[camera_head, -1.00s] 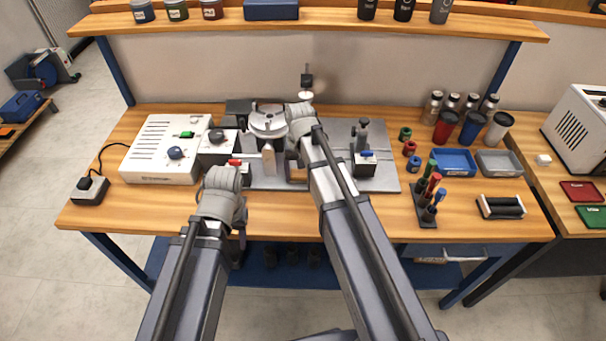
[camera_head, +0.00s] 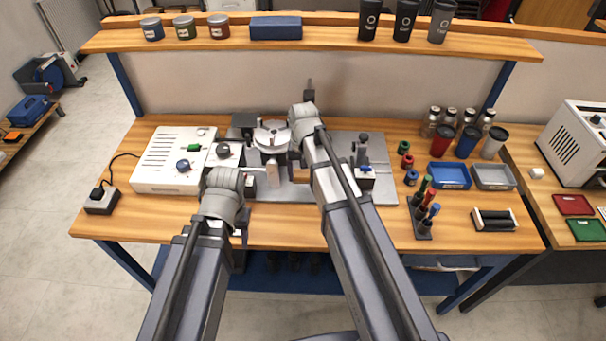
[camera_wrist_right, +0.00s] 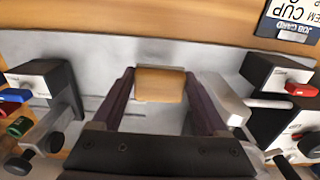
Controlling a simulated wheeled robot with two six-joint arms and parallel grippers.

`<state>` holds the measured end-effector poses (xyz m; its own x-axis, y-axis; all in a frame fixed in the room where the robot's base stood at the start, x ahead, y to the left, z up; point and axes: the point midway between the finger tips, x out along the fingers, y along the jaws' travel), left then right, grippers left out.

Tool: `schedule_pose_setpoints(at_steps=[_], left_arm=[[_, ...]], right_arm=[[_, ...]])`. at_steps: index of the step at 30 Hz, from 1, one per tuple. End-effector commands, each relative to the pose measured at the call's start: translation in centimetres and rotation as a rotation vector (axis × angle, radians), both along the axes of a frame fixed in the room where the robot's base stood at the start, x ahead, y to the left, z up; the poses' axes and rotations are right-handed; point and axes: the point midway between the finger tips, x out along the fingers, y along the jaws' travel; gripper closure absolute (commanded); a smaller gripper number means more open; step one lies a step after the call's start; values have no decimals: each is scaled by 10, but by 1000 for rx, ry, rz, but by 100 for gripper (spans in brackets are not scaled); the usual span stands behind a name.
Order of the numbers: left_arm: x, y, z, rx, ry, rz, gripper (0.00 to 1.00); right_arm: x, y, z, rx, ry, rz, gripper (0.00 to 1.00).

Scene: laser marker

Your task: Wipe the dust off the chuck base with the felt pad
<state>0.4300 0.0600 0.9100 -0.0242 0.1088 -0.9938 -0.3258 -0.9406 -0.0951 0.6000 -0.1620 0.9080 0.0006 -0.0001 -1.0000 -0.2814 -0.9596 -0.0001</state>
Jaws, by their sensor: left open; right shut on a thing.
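The chuck (camera_head: 270,134) is a pale round part with jaws, standing at the back of a grey metal plate (camera_head: 380,186) on the bench. My right gripper (camera_wrist_right: 160,88) points down over grey metal, with the tan felt pad (camera_wrist_right: 160,75) between its two dark fingers, shut on it. In the head view my right arm covers most of that gripper, right of the chuck. I cannot tell whether the pad touches the surface, and I make out no dust. My left gripper (camera_head: 240,258) hangs at the bench's front edge, open, mostly hidden behind its wrist.
A white control box (camera_head: 165,160) stands left of the chuck. In the wrist view, black blocks stand left (camera_wrist_right: 45,85) and right (camera_wrist_right: 275,85) of my fingers, and a job card (camera_wrist_right: 290,20) lies beyond. Cups, trays and a pen holder (camera_head: 422,222) fill the bench's right side.

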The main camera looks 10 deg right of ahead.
Motion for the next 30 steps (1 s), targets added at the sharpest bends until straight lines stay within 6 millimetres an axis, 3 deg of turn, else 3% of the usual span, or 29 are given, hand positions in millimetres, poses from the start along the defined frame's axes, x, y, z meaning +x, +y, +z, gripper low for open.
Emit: schedule_pose_setpoints(at_steps=[7, 17, 30], left_arm=[[0, 0, 3, 0, 0, 0, 50], [0, 0, 30, 0, 0, 0, 50], [0, 0, 29, 0, 0, 0, 50]], right_arm=[[0, 0, 3, 0, 0, 0, 68], [0, 0, 30, 0, 0, 0, 68], [0, 0, 29, 0, 0, 0, 68]])
